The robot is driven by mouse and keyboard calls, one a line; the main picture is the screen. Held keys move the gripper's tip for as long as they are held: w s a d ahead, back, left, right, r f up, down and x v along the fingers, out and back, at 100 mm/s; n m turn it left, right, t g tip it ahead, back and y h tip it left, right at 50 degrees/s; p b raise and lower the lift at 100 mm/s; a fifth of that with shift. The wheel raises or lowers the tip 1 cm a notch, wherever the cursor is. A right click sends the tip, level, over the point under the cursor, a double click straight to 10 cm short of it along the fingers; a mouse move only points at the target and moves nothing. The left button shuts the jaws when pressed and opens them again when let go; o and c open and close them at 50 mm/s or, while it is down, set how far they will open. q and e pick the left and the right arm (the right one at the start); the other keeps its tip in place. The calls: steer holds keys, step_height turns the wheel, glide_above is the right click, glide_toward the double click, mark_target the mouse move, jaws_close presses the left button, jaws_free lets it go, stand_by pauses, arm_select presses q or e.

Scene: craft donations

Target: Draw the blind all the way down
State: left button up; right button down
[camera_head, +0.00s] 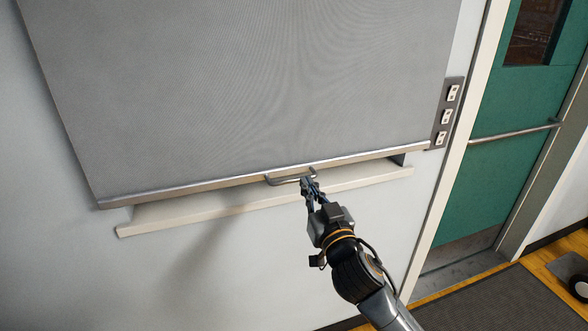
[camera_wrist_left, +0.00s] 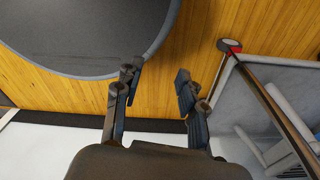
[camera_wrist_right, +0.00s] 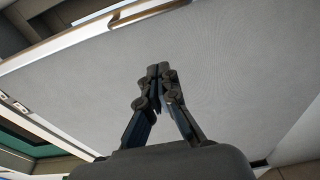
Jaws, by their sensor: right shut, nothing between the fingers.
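The grey blind (camera_head: 250,80) covers nearly all of the window in the head view. Its metal bottom bar (camera_head: 190,187) hangs close to the pale sill (camera_head: 165,213), with a dark gap at the right end. A metal loop handle (camera_head: 284,181) sits on the bar and also shows at the top of the right wrist view (camera_wrist_right: 146,14). My right gripper (camera_head: 308,184) is shut and empty at the handle's right end; the right wrist view shows its fingertips (camera_wrist_right: 158,72) apart from the handle. My left gripper (camera_wrist_left: 157,78) is open and empty.
A switch panel (camera_head: 447,116) is on the wall right of the blind. A green door (camera_head: 515,140) with a push bar stands farther right. A dark mat (camera_head: 495,305) lies on the wood floor. The left wrist view shows a round grey surface (camera_wrist_left: 80,35).

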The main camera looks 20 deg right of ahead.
mark_target(297, 179)
steer(key=w+p, duration=0.1)
steer(key=w, duration=0.1)
steer(key=w+f, duration=0.1)
steer(key=w, duration=0.2)
steer(key=w+f+p, duration=0.1)
steer(key=w, duration=0.1)
steer(key=shift+w+a+f+p, duration=0.2)
steer(key=shift+w+f+p, duration=0.1)
steer(key=shift+w, duration=0.1)
arm_select(q)
steer(key=r, duration=0.1)
steer(key=a+r, duration=0.1)
steer(key=r, duration=0.1)
steer(key=shift+w, duration=0.15)
arm_select(e)
steer(key=shift+f, duration=0.1)
arm_select(q)
steer(key=shift+a+f, duration=0.1)
steer(key=shift+a, duration=0.1)
step_height(297, 179, down, 8)
steer(key=b, duration=0.8)
steer(key=shift+f, duration=0.2)
arm_select(e)
step_height(297, 179, down, 9)
steer(key=shift+f, duration=0.15)
